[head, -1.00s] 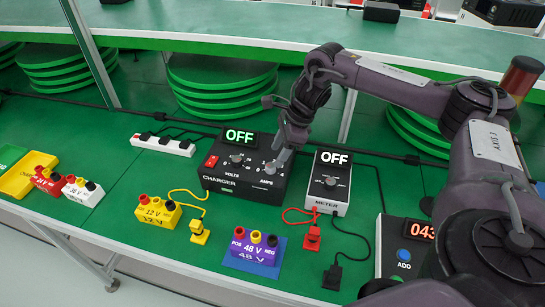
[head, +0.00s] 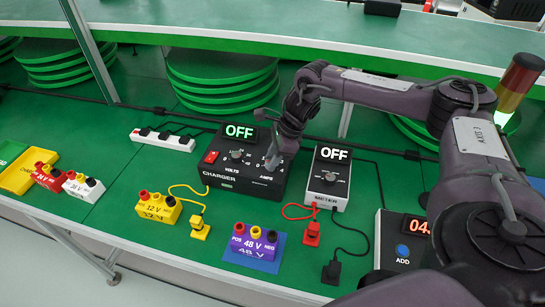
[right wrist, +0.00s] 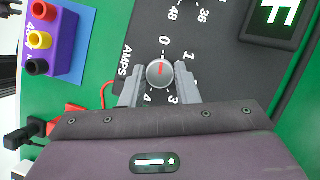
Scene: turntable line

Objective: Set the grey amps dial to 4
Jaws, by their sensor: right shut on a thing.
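The black charger (head: 232,183) stands on the green bench in the head view, its display reading OFF. Its grey amps dial (right wrist: 160,72) shows in the right wrist view, with a red pointer mark directed roughly at the 0; the 1, 3 and 4 marks are also visible around it. My right gripper (right wrist: 160,80) has one finger on each side of the dial and is shut on it. In the head view my right gripper (head: 273,158) covers the dial.
A meter (head: 328,190) stands close to the right of the charger. A purple 48 V block (head: 254,247) and a yellow 12 V block (head: 158,208) lie in front. A power strip (head: 162,140) is behind left. A box with an ADD button (head: 402,251) is at right.

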